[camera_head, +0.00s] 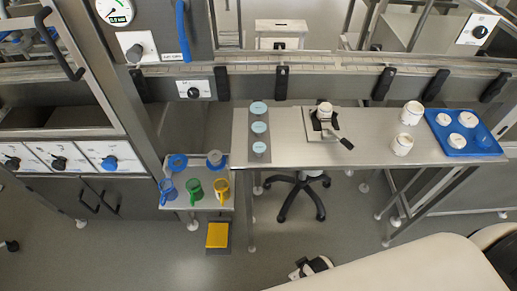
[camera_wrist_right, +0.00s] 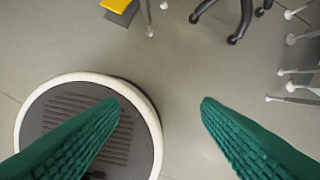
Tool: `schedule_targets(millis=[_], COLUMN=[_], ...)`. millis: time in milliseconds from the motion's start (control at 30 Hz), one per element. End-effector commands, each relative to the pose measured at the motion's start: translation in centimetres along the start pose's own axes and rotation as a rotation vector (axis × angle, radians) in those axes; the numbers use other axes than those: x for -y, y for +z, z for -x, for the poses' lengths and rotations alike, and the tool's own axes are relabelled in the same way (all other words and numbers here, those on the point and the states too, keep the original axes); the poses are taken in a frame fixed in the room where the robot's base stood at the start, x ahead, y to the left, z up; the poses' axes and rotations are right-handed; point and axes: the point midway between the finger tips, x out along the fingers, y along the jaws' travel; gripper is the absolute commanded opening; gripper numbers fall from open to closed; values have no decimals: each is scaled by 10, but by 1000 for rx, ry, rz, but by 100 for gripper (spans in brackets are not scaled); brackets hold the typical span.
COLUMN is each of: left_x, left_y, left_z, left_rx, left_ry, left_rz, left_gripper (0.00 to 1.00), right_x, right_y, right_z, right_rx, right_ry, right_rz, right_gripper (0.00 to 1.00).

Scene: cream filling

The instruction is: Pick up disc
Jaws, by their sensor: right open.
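Three pale blue discs, the far one (camera_head: 258,108), the middle one (camera_head: 259,127) and the near one (camera_head: 259,148), stand in a row on a dark grey strip (camera_head: 254,137) at the left end of the long table. My right gripper (camera_wrist_right: 158,100) has green ribbed fingers. No disc shows in the right wrist view. Neither gripper shows in the head view.
The metal table (camera_head: 375,150) also bears a device with a black handle (camera_head: 346,143), white pots (camera_head: 402,144) and a blue tray (camera_head: 484,146). A small side table (camera_head: 198,203) holds coloured jugs. A stool (camera_head: 295,186) stands below. The table's middle has free room.

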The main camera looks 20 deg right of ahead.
Motion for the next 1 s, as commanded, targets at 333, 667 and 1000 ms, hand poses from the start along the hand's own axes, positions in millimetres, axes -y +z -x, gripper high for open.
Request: schedule_targets(millis=[333,667,1000], left_x=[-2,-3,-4], left_y=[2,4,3], left_z=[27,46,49], left_rx=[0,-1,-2], left_ry=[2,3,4], left_rz=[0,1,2], left_gripper=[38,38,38], right_x=[-4,-51,-85], right_y=[90,184,258], right_z=[144,282,335], right_rx=[81,144,27], right_ry=[31,211,292], right_rz=[-42,-124,-218], right_gripper=[58,58,58])
